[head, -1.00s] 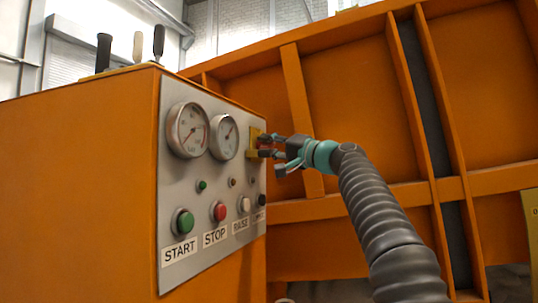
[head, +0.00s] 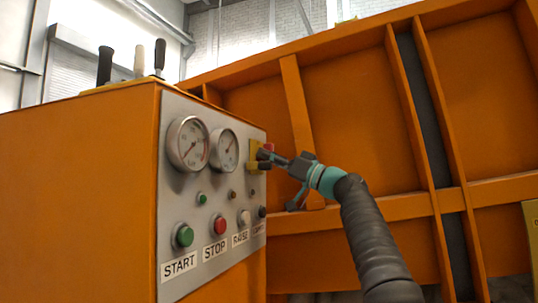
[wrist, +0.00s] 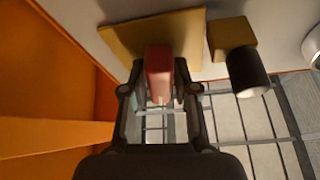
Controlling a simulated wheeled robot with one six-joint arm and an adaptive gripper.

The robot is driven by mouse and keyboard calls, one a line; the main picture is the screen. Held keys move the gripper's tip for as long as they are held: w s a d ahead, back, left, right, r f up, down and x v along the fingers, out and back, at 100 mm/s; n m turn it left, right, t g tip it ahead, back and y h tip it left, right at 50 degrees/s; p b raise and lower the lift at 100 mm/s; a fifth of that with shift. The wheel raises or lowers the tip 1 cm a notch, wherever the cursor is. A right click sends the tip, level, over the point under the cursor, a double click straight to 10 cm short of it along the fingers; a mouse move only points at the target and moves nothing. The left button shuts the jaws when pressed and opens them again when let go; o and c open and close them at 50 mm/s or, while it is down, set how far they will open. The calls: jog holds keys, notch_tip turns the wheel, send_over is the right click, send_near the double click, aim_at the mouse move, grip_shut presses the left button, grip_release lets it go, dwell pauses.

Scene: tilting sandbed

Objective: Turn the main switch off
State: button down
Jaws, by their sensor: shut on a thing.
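The main switch is a red handle (wrist: 158,72) on a yellow plate (wrist: 120,38), which is fixed to the grey control panel. In the wrist view the handle stands between my two fingers. In the head view the yellow plate (head: 254,153) is at the panel's far right edge, and a bit of the red handle (head: 268,147) shows above my fingertips. My gripper (head: 266,157) is shut on the handle, reaching it from the right and slightly below. It also shows in the wrist view (wrist: 159,92). My fingers hide part of the handle in the head view.
A black knob (wrist: 247,72) on a yellow base sits close beside my fingers. The panel carries two gauges (head: 188,143), a green START button (head: 183,236) and a red STOP button (head: 220,225). Levers (head: 105,65) stand on the cabinet. The orange ribbed bed (head: 350,100) rises behind.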

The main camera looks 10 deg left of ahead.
jog(key=shift+n+g, duration=0.4)
jog(key=shift+n, duration=0.2)
jog(key=shift+w+f, duration=0.1)
jog(key=shift+f, duration=0.05)
jog(key=c, duration=1)
grip_release()
jog(key=shift+a, duration=0.1)
jog(key=shift+m, duration=0.3)
